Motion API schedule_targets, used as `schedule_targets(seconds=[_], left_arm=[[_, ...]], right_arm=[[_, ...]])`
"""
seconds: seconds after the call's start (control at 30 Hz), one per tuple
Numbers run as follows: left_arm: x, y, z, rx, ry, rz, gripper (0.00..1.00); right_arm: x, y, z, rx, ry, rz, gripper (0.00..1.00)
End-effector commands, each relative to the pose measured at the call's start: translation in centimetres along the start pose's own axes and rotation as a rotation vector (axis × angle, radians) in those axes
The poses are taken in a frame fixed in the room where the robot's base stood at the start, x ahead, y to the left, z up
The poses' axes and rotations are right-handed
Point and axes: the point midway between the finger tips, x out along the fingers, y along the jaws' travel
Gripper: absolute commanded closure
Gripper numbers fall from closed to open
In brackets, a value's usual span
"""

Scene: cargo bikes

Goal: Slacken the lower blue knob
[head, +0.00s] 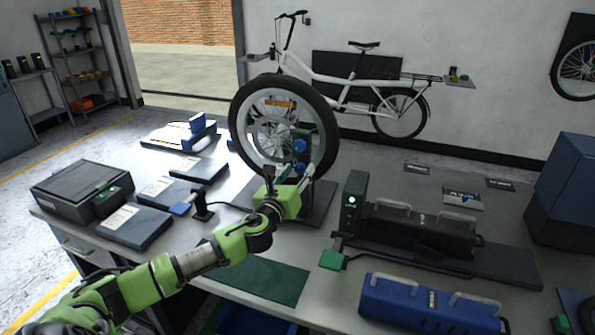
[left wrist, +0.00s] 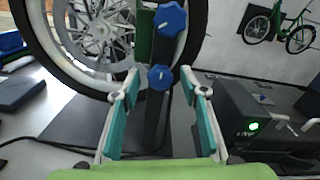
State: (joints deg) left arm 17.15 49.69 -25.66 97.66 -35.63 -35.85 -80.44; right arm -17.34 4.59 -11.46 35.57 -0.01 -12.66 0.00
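A bicycle wheel (head: 232,118) with a black tyre stands upright in a dark truing-type stand on the bench. Two blue knobs sit one above the other on the stand's post: the upper knob (head: 300,145) and the lower knob (head: 300,168). In the left wrist view, the lower knob (left wrist: 161,77) has a white mark and lies between the fingertips, the upper knob (left wrist: 170,18) above it. My left gripper (left wrist: 160,90) is open, its teal-padded fingers on either side of the lower knob; contact cannot be told. My right gripper is not in view.
Right of the stand is a dark unit with a green light (head: 351,200). A blue case (head: 430,303) lies at the front. Dark boxes (head: 85,188) and flat trays lie at the left. A green mat (head: 262,277) lies below my arm.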

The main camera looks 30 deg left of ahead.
Motion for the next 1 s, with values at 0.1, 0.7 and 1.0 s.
schedule_targets(seconds=[0.1,0.7,1.0], left_arm=[[0.12,-0.03,-0.05,0.0,0.001,-0.001,0.6],[0.09,-0.01,-0.02,-0.011,0.0,-0.001,0.99],[0.1,0.03,-0.02,-0.141,-0.001,0.0,0.99]], right_arm=[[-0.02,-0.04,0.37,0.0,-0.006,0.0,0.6],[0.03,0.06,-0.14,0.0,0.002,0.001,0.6],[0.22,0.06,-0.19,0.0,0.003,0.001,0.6]])
